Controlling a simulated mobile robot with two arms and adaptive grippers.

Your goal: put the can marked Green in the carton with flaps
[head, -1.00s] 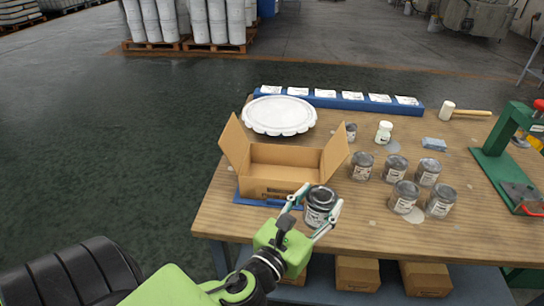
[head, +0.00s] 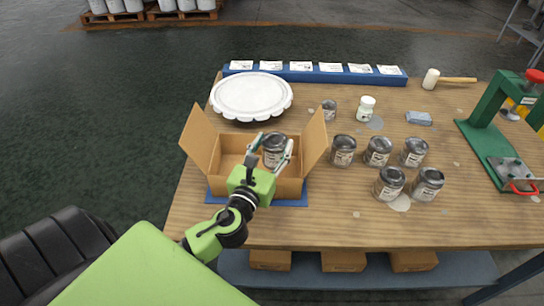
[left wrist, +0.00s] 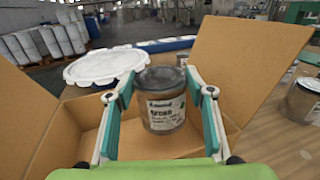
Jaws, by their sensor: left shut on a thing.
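My left gripper (head: 268,160) is shut on a metal can (head: 274,151) with a dark lid and a pale label. The can is upright over the opening of the open carton with flaps (head: 254,187). In the left wrist view the can (left wrist: 161,100) sits between the two fingers, with the carton flaps (left wrist: 235,62) on both sides. Its label print is too blurred for me to read. I cannot tell whether its base touches the carton floor. The carton stands on a blue mat (head: 290,203) near the table's left front. My right gripper is not in view.
Several similar cans (head: 378,151) stand right of the carton. A white round lid (head: 251,96) lies behind it. A blue strip with cards (head: 315,76), a small white jar (head: 366,108), a mallet (head: 431,79) and a green press (head: 487,130) are farther back and right.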

